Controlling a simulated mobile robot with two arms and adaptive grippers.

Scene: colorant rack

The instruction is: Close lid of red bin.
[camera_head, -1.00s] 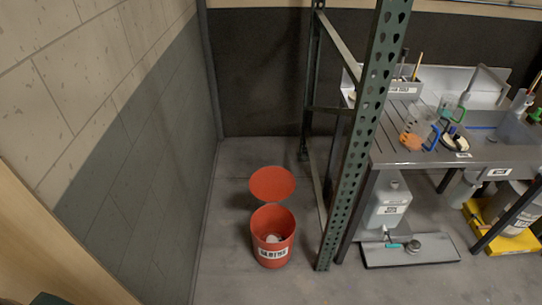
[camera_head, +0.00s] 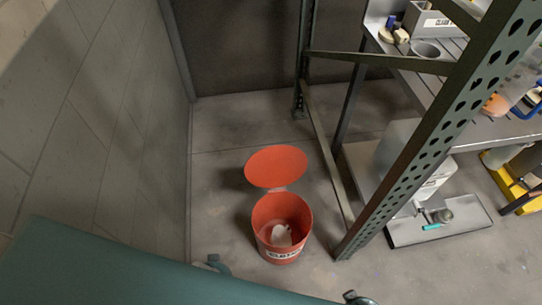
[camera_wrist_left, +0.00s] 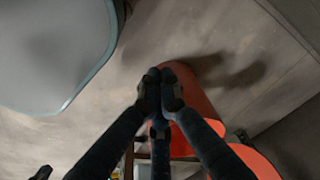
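The red bin (camera_head: 283,236) stands upright on the floor, open at the top, with a white label on its front and something whitish inside. Its round red lid (camera_head: 276,167) is raised open behind the bin's far rim. In the left wrist view, the bin (camera_wrist_left: 198,95) is partly hidden behind the fingers, and the lid (camera_wrist_left: 255,160) shows at the lower right. My left gripper (camera_wrist_left: 161,88) has its fingertips together, with nothing seen between them. It overlaps the bin in this view; whether it touches cannot be told. My right gripper is not in view.
A green perforated rack post (camera_head: 440,137) rises right of the bin, with a low rail behind it. A grey tray (camera_head: 440,228) with a container stands further right. A wall (camera_head: 110,120) is on the left. The floor between wall and bin is clear.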

